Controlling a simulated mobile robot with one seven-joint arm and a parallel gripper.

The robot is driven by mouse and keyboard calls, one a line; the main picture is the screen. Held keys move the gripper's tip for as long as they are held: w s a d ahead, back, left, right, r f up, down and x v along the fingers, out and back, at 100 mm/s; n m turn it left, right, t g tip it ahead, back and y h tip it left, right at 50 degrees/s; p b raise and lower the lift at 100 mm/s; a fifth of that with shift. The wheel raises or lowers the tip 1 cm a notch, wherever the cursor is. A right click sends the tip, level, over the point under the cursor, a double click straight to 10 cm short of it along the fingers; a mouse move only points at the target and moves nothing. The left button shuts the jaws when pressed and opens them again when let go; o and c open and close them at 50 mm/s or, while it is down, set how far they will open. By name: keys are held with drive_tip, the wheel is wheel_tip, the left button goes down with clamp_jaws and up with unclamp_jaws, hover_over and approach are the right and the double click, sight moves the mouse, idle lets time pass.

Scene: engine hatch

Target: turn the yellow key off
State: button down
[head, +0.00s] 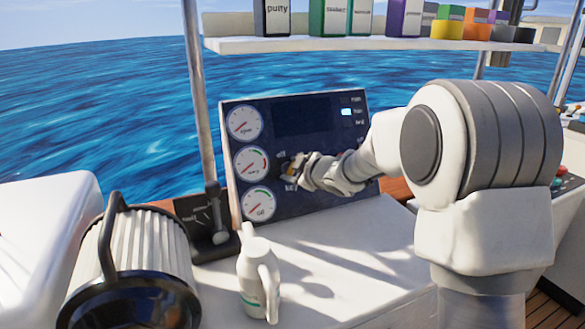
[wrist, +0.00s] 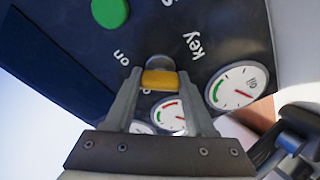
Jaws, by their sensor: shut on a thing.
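The yellow key (wrist: 160,80) sits in a grey round mount on the dark panel (head: 305,115). In the wrist view its yellow bar lies across between the two fingers of my gripper (wrist: 160,86), which is shut on it. The word "on" shows left of the key and "key" to its right. Another label below is mostly hidden, so I cannot tell which setting the key points to.
Round gauges (head: 251,162) line the panel's left side. A lever (head: 216,215) stands left of the panel, and a white spouted can (head: 257,278) stands in front on the white counter (head: 345,255). A ribbed lantern-like object (head: 135,255) is at front left. A shelf (head: 340,44) with boxes hangs above.

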drive_tip(key=n, duration=0.4)
drive_tip(key=shift+n, duration=0.4)
drive_tip(key=shift+n+g+p, duration=0.3)
drive_tip(key=shift+n+g, duration=0.1)
drive_tip(key=shift+n, duration=1.2)
drive_tip(key=shift+c, duration=1.2)
unclamp_jaws()
drive_tip(key=shift+s, duration=0.1)
